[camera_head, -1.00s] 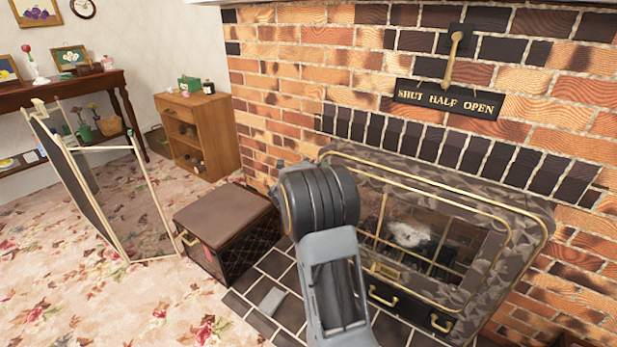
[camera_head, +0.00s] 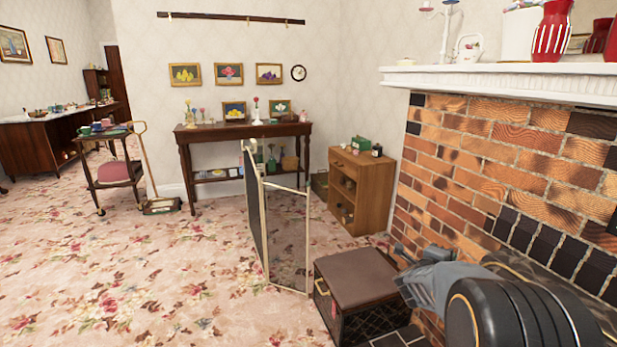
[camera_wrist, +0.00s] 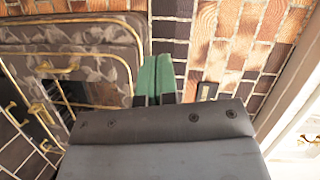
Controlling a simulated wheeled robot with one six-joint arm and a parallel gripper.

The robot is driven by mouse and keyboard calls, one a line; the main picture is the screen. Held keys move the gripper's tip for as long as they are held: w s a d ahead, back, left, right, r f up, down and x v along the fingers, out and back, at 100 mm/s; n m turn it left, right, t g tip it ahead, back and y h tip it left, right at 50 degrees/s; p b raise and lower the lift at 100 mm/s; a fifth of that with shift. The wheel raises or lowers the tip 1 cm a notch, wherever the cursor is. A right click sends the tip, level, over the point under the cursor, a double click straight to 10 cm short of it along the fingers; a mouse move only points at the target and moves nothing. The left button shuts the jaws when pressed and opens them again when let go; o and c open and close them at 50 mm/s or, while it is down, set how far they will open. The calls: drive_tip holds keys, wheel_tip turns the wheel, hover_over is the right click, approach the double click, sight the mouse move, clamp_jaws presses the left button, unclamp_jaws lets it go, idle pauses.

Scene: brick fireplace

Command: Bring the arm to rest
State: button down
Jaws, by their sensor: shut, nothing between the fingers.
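My gripper (camera_wrist: 156,78) shows in the wrist view as two green fingers pressed together at the top of its dark body. They are shut with nothing between them. In the wrist view, the fingers point toward the brick wall beside the fireplace surround (camera_wrist: 100,33), with no clear contact. In the head view, my arm (camera_head: 510,300) is folded at the lower right, in front of the brick wall (camera_head: 480,150). The fingers cannot be made out there.
A brown-topped box (camera_head: 355,275) stands close left of my arm, on dark hearth tiles. A folding screen (camera_head: 285,230) stands behind it, near a wooden cabinet (camera_head: 368,195). A white mantel (camera_head: 500,80) juts out above the bricks. The flowered carpet (camera_head: 130,265) at left is open.

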drive_tip(key=s+a+r+n+y+p, duration=0.3)
drive_tip(key=a+r+n+y+p, duration=0.3)
drive_tip(key=a+r+n+p, duration=0.3)
drive_tip(key=s+a+r+n+y+p, duration=0.3)
drive_tip(key=a+r+n+y+p, duration=0.45)
drive_tip(key=a+r, duration=0.3)
drive_tip(key=s+a+r+n+g+p, duration=0.1)
drive_tip(key=s+r+n+g+p, duration=0.2)
drive_tip(key=s, duration=0.6)
drive_tip(key=s+r+n+g+p, duration=0.3)
drive_tip(key=s+n+p, duration=0.4)
drive_tip(key=s+p, duration=0.1)
drive_tip(key=shift+s+a+r+g, duration=0.4)
drive_tip(key=shift+s, duration=0.1)
drive_tip(key=shift+a, duration=0.45)
